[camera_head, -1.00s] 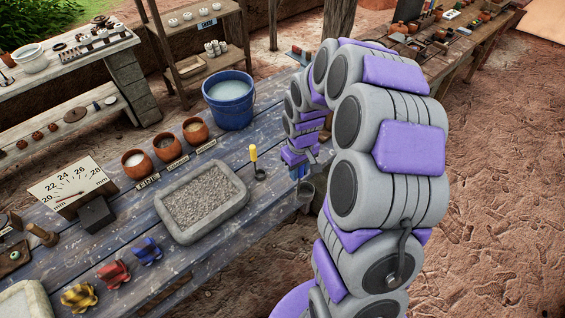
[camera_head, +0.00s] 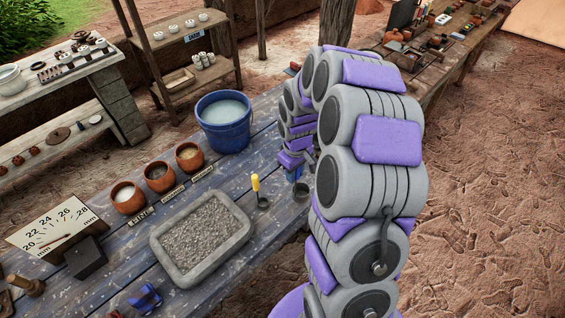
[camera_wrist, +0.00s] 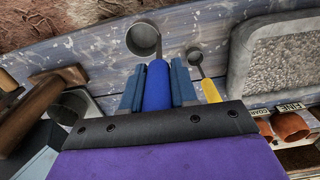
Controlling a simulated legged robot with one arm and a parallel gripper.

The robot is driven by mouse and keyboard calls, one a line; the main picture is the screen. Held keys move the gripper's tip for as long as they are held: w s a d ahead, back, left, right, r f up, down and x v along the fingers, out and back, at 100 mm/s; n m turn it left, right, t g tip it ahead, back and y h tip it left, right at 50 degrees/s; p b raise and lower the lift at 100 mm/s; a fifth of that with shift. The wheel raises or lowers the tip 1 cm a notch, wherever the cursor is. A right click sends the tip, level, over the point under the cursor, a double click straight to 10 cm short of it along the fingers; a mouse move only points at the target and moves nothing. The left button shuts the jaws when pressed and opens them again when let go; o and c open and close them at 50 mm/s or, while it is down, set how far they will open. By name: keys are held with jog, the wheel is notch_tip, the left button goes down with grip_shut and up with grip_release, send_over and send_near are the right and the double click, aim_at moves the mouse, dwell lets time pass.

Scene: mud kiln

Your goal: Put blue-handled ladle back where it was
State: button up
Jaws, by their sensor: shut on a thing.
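The blue-handled ladle shows in the wrist view, with its blue handle (camera_wrist: 157,88) upright between my gripper's fingers and its round grey cup (camera_wrist: 143,39) beyond the fingertips. My gripper (camera_wrist: 157,82) is shut on that handle. In the head view my gripper (camera_head: 297,172) is largely hidden by my arm, and the ladle's grey cup (camera_head: 301,190) shows below it near the table's right edge. I cannot tell whether the cup touches the table.
A blue-grey plank table (camera_head: 190,185) carries a stone tray (camera_head: 160,250) of gravel, several clay bowls (camera_head: 159,177) and a blue bucket (camera_head: 224,138). In the wrist view, a brown wooden object (camera_wrist: 40,98) and a grey cup-like object (camera_wrist: 72,105) are left of my gripper.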

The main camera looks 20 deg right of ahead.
jog(key=w+f+b, duration=0.1)
jog(key=w+f, duration=0.3)
jog(key=w, duration=0.5)
jog(key=shift+w+f+b, duration=0.15)
jog(key=shift+f+b, duration=0.05)
jog(key=shift+b, duration=0.2)
jog(key=o, duration=0.6)
jog(key=shift+o, duration=1.4)
jog(key=shift+a, duration=0.15)
jog(key=shift+o, duration=0.3)
jog(key=shift+a, duration=0.35)
jog(key=shift+r, duration=0.1)
